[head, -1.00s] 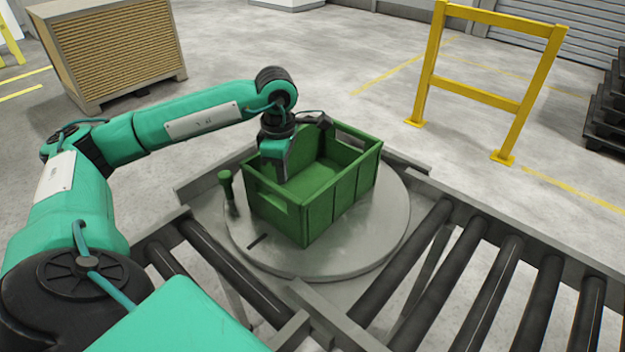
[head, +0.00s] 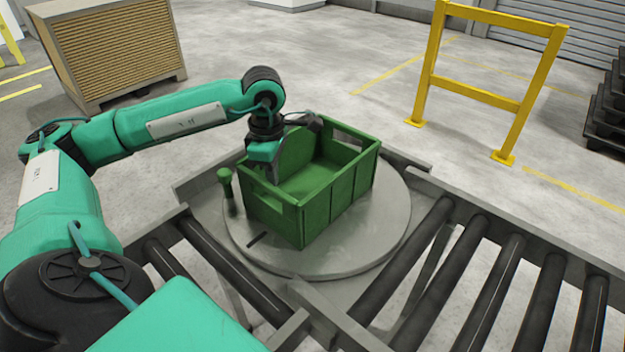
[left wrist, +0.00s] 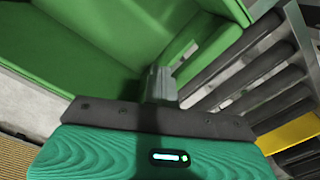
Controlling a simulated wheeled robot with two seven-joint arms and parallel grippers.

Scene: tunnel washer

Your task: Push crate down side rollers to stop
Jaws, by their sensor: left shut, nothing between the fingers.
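A green open-topped crate (head: 318,215) stands upright on a round grey turntable (head: 385,225). The crate looks empty, with a slot in its near left end wall. My left gripper (head: 270,172) is shut and empty, pointing down at the crate's left end, its tip at or just inside the rim. Whether it touches the wall cannot be told. In the left wrist view the gripper (left wrist: 158,85) shows in front of the green crate wall (left wrist: 85,45). Dark side rollers (head: 462,262) run to the right of the turntable. My right gripper is not in view.
A green knobbed peg (head: 226,182) stands at the turntable's left edge. More rollers (head: 235,270) lie at the near left. A yellow barrier (head: 478,92) stands behind on the floor, and a slatted box (head: 118,50) at the back left. The visible right-hand rollers are clear.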

